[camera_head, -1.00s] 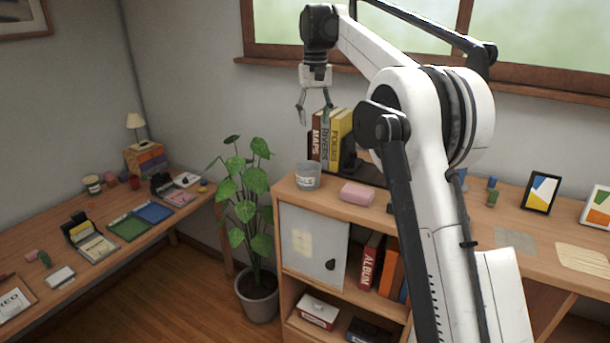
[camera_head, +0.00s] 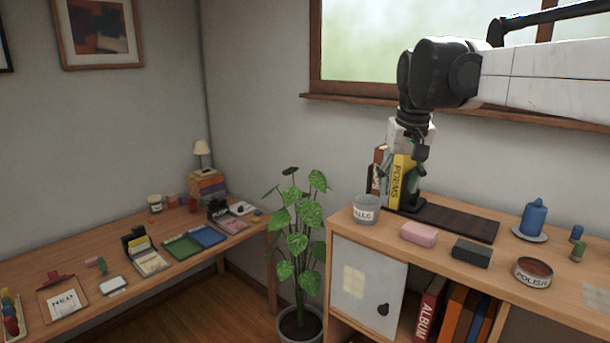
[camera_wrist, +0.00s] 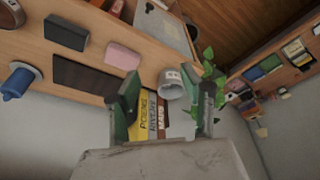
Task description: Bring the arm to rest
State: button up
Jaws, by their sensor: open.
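My arm (camera_head: 545,80) reaches in from the right edge in the head view, with the wrist bent down. My gripper (camera_head: 412,185) hangs above the shelf top, in front of or close over the upright books (camera_head: 402,178); I cannot tell the exact gap. In the wrist view the two green-grey fingers of my gripper (camera_wrist: 165,108) stand apart with nothing held between them. The books (camera_wrist: 152,118) and the grey cup (camera_wrist: 170,85) show beyond the gap.
A plant (camera_head: 298,225) stands left of the shelf. A desk (camera_head: 90,266) with small items runs along the left wall.

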jog(key=s+f+t+b, duration=0.4)
jog(key=s+f+b, duration=0.2)
jog(key=s+f, duration=1.9)
jog(key=shift+s+b, duration=0.3)
jog(key=shift+s, duration=0.85)
